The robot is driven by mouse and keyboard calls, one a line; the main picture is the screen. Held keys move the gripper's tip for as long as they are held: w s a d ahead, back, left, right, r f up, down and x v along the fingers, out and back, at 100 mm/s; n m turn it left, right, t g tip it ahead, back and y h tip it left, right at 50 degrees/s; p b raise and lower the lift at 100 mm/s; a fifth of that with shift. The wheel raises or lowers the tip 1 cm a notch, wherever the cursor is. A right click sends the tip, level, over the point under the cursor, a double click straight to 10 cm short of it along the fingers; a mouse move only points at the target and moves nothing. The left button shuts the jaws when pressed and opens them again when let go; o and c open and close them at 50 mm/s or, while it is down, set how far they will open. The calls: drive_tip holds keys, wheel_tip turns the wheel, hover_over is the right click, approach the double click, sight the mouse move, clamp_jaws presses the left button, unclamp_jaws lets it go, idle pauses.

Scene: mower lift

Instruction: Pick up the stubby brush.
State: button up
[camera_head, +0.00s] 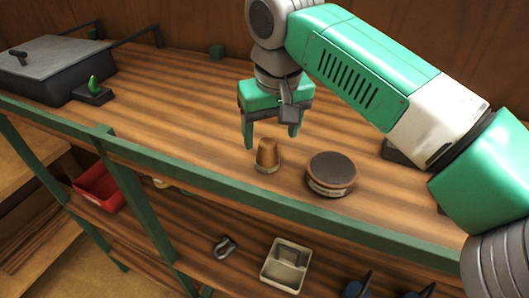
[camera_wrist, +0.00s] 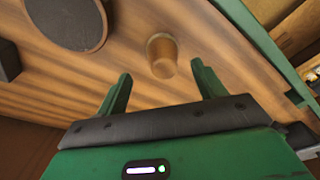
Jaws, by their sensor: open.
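The stubby brush (camera_head: 267,154) appears to be the small brown tapered piece with a paler lower band, upright on the wooden bench top near its front edge. In the wrist view the brush (camera_wrist: 162,55) shows just beyond the fingertips, roughly centred between them. My gripper (camera_head: 270,138) is open and empty, pointing down above and slightly behind the brush. Its two green fingers (camera_wrist: 161,70) are spread wider than the brush. I see no contact between the fingers and the brush.
A round dark-topped tin (camera_head: 331,173) stands close to the right of the brush. A grey lidded box (camera_head: 60,66) and a green-levered block (camera_head: 93,93) are at the left. A green rail (camera_head: 230,195) runs along the front edge. The lower shelf holds a red bin (camera_head: 99,187) and pale tray (camera_head: 286,265).

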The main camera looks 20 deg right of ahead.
sight(267, 141)
drive_tip(key=f, duration=0.5)
drive_tip(key=shift+w+a+p, duration=0.25)
drive_tip(key=shift+w+p, duration=0.1)
drive_tip(key=shift+w, duration=0.05)
drive_tip(key=c, duration=1.1)
wheel_tip(267, 141, up, 10)
drive_tip(key=shift+r+b, duration=0.1)
drive_tip(key=shift+b, duration=0.2)
drive_tip(key=shift+o, duration=1.1)
drive_tip(key=shift+c, duration=0.4)
